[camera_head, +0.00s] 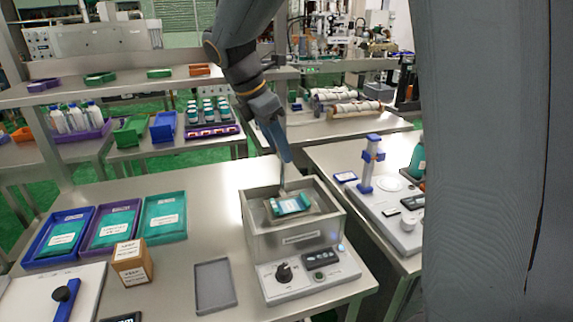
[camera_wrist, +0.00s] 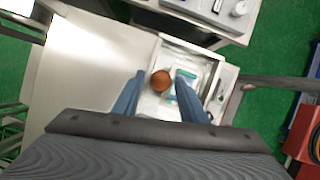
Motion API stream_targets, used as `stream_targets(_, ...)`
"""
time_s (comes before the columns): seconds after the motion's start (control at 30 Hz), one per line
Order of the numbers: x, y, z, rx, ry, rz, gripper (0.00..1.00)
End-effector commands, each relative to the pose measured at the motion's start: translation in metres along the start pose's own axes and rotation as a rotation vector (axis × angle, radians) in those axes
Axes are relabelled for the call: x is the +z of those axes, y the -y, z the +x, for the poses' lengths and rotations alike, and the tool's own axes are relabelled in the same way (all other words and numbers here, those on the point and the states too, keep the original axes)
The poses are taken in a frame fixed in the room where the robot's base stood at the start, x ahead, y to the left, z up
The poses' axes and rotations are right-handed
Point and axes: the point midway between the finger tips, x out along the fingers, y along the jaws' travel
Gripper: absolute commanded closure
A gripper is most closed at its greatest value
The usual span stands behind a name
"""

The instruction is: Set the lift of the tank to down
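The tank (camera_head: 290,244) is an open grey metal box on the right of the near table. Inside it, near rim height, a teal-and-white item (camera_head: 292,205) lies on what looks like a tray. A thin upright rod (camera_head: 283,186) rises there, and my gripper (camera_head: 286,160) points down over it. In the wrist view the tank (camera_wrist: 192,45) shows below my gripper (camera_wrist: 160,78). Its two blue fingers are apart, with a round orange-brown knob (camera_wrist: 161,81) showing between the tips. I cannot tell whether either finger touches it.
A control panel (camera_head: 308,281) with a black dial (camera_head: 284,272) fronts the tank. An empty grey tray (camera_head: 214,286) and a cardboard box (camera_head: 132,263) stand to its left. Trays with teal packs (camera_head: 111,228) lie further left. Another bench (camera_head: 385,203) stands close on the right.

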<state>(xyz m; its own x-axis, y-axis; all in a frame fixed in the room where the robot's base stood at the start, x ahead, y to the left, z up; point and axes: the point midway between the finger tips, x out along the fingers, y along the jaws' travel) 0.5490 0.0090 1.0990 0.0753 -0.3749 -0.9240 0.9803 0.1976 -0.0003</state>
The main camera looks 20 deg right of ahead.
Motion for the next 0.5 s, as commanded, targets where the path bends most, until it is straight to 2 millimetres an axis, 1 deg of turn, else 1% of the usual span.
stream_targets(0.1,0.001,0.001,0.019,-0.004,0.001,0.001,0.61)
stream_targets(0.3,0.001,0.001,0.046,-0.004,0.0,0.001,0.61)
stream_targets(0.5,0.002,0.001,0.059,-0.002,0.001,0.002,0.61)
